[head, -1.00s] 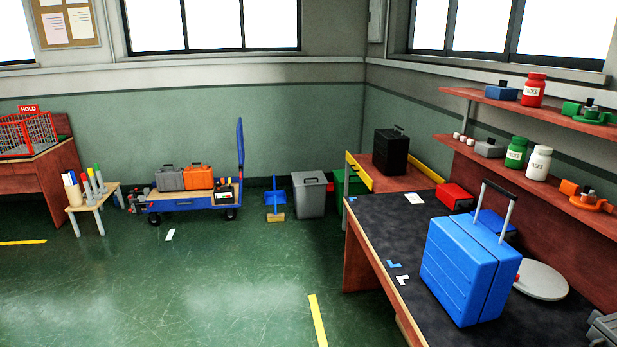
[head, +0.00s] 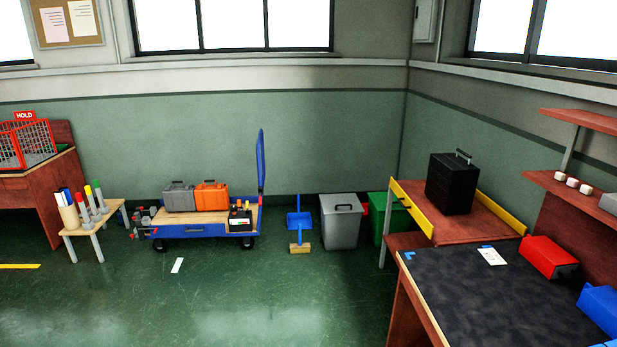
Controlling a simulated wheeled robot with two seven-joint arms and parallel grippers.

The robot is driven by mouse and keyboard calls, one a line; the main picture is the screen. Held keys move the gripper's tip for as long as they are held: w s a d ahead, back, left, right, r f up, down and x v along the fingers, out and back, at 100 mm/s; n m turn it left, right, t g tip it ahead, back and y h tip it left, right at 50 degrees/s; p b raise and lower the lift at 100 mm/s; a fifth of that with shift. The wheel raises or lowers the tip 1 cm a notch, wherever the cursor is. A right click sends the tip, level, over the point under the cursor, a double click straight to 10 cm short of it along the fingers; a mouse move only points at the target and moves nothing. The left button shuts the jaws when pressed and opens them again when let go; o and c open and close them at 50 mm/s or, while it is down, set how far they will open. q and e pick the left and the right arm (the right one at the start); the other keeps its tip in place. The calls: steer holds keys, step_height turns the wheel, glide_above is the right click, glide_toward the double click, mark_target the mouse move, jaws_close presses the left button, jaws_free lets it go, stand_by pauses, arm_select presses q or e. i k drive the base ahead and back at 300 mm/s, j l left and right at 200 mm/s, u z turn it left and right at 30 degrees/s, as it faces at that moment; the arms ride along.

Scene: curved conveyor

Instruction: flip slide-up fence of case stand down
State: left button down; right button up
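The case stand (head: 458,230) is a red-brown wooden top on a grey leg, at the right behind the dark worktop. A black case (head: 452,184) with a handle stands upright on it. A yellow fence (head: 411,210) runs along the stand's left side and rises above the top. Another yellow fence (head: 504,214) runs along its right side. I cannot tell from here which of the two is the slide-up one. Neither of my grippers is in view.
The dark worktop (head: 490,310) fills the lower right, with a red box (head: 548,257) and a blue box (head: 601,308) on it. A grey bin (head: 341,222) and green bin (head: 389,222) stand left of the stand. A blue cart (head: 200,230) is further left.

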mark_target(405, 202)
steer(key=i, duration=1.65)
steer(key=i+l+z, duration=0.1)
steer(key=i+z, duration=0.3)
steer(key=i, duration=0.15)
steer(key=i+j+z, duration=0.1)
steer(key=i+z, duration=0.25)
steer(key=i, duration=0.25)
steer(key=i+j+z, duration=0.2)
steer(key=i+z, duration=0.2)
steer(key=i, duration=0.15)
steer(key=i+j+z, duration=0.15)
steer(key=i+z, duration=0.2)
steer(key=i, duration=0.15)
